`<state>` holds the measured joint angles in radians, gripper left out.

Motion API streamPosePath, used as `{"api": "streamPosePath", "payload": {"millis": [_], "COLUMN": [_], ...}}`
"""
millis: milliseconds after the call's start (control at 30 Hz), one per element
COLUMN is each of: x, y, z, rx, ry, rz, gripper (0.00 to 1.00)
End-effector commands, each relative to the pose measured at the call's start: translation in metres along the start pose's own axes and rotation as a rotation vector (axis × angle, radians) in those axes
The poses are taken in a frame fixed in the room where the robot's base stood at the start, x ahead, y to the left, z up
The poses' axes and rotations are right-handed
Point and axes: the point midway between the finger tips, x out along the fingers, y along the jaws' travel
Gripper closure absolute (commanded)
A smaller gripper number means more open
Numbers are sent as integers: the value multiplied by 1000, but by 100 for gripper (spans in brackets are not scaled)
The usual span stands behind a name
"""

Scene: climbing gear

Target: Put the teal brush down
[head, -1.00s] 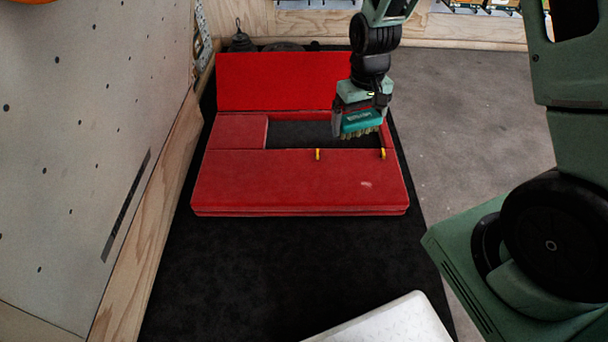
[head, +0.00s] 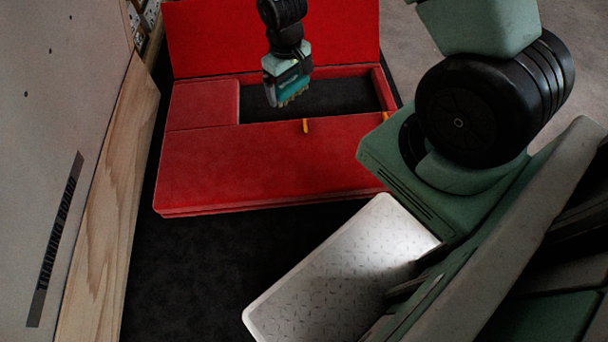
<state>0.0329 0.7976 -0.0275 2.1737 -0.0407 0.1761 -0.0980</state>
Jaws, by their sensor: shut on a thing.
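The teal brush (head: 291,87) has pale bristles that point down. My gripper (head: 289,78) is shut on it and holds it over the dark rectangular opening of the red padded mat (head: 255,165). The brush's lower edge shows against the dark opening, and I cannot tell exactly how high it is above the floor there. The gripper fingers partly cover the brush's sides and top.
A red upright panel (head: 270,38) stands behind the opening. A wooden-edged wall (head: 105,190) runs along the left. Black flooring (head: 200,270) is bare in front of the mat.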

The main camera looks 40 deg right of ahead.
Motion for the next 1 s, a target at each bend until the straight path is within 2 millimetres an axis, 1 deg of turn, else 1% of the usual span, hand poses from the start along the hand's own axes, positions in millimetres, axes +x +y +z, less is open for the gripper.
{"api": "streamPosePath", "payload": {"millis": [33, 67, 100, 167, 200, 300, 400, 500, 600, 767, 867, 1000], "x": [43, 57, 77, 105, 124, 166, 200, 223, 236, 251, 266, 294], "y": [1, 2, 3, 4, 5, 6, 6, 6, 6, 5, 5, 4], "z": [5, 7, 10, 15, 18, 26, 33, 38, 41, 43, 44, 44], "rx": [-8, -15, -24, -36, -44, -64, -82, -92, -101, -106, -106, -106], "ry": [-6, -6, -6, -6, -6, -4, -1, 2, 4, 5, 5, 4], "rz": [-1, -1, -2, -3, -5, -11, -17, -22, -26, -28, -28, -28], "gripper": [34, 34, 34, 34, 34, 34, 34, 34, 34, 34, 34, 34]}}
